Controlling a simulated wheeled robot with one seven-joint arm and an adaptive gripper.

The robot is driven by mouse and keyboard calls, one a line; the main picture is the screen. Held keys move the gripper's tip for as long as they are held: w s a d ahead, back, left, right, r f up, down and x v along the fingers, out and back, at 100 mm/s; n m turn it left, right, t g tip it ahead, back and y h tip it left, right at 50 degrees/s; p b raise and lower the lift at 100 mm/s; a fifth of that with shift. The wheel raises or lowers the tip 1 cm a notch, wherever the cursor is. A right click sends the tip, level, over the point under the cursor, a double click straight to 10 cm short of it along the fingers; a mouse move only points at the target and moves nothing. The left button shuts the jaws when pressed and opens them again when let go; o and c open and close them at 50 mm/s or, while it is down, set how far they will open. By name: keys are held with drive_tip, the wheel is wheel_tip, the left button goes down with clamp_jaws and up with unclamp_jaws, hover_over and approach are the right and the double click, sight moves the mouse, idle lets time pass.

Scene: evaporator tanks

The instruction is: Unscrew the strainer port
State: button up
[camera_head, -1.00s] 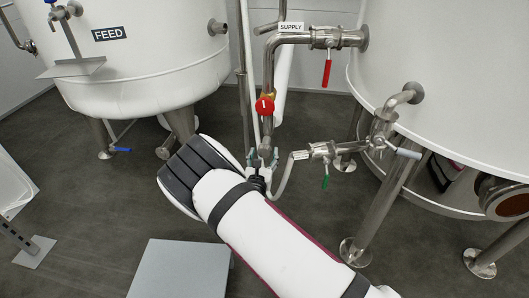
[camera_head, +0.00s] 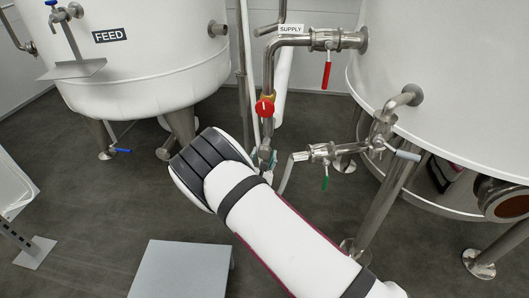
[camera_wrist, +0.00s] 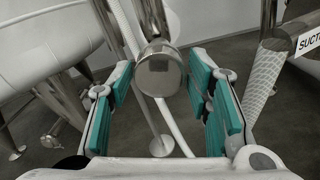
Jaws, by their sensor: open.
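The strainer port shows in the wrist view as a round, flat metal cap (camera_wrist: 158,76) on the end of a metal pipe body. My gripper (camera_wrist: 162,82) is open, with its teal-padded fingers on either side of the cap. Gaps show between the cap and both pads, and nothing is gripped. In the head view, my gripper (camera_head: 264,160) is at the lower end of the vertical supply pipe (camera_head: 268,75), below the red round knob (camera_head: 264,107). My forearm hides most of it, and the port cannot be made out there.
A red-handled valve (camera_head: 327,72) and a green-handled valve (camera_head: 325,180) are on the pipes to the right. The feed tank (camera_head: 140,65) is at left and another large tank (camera_head: 450,80) at right. A grey platform (camera_head: 180,270) stands in front. A hose (camera_head: 286,174) hangs beside my gripper.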

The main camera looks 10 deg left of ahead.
drive_tip(key=m, duration=0.6)
drive_tip(key=m+b, duration=0.2)
drive_tip(key=m, duration=0.3)
drive_tip(key=shift+m, duration=0.4)
drive_tip(key=shift+c, duration=0.5)
clamp_jaws()
drive_tip(key=shift+a+n, duration=0.1)
drive_tip(key=shift+n, duration=0.9)
drive_tip(key=n, duration=0.3)
drive_tip(key=shift+p, duration=0.4)
